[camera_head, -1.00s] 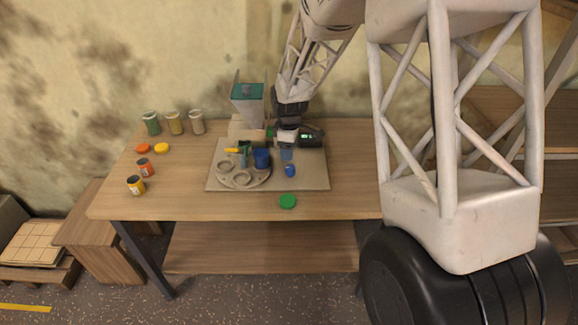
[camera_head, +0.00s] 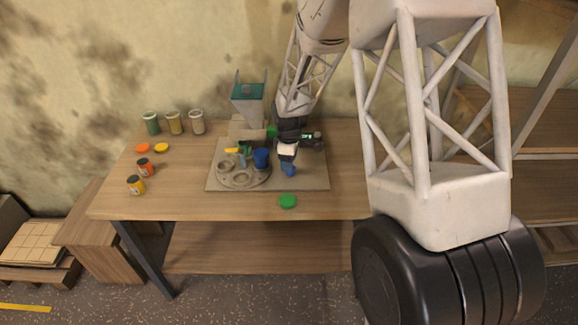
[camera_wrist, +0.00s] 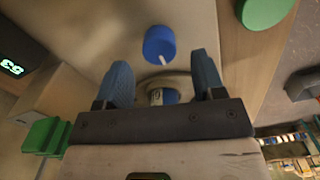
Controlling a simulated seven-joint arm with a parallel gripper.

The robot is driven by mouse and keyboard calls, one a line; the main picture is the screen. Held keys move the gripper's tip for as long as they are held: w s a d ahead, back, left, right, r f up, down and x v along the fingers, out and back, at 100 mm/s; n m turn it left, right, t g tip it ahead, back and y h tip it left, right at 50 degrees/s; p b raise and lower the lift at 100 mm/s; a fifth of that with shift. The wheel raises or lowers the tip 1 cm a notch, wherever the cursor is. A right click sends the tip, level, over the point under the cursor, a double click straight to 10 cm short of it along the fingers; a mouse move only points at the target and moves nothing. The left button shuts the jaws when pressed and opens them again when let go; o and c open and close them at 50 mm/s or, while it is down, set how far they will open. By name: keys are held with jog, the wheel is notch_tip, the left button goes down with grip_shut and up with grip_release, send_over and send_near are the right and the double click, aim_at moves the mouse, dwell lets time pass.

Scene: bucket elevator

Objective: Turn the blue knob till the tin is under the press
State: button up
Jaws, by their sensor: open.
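The blue knob (camera_wrist: 160,45) has a white mark and stands on the grey board, right of the round turntable (camera_head: 240,179). My gripper (camera_head: 288,169) is above the knob in the head view and largely covers it there. In the wrist view my gripper (camera_wrist: 163,72) is open, with blue fingers pointing towards the knob, which shows just beyond the fingertips and apart from them. A blue tin-like thing (camera_head: 261,156) stands at the turntable's right edge. A grey ring with something blue inside shows between the fingers; I cannot tell what it is. I cannot clearly make out the press.
A hopper (camera_head: 248,92) stands behind the board. A black box with a lit display (camera_wrist: 12,66) is at the board's back right. A green lid (camera_head: 288,201) lies in front. Jars (camera_head: 174,123), orange and yellow lids, and small tins (camera_head: 136,185) are at left.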

jog(key=shift+f, duration=1.35)
jog(key=c, duration=0.9)
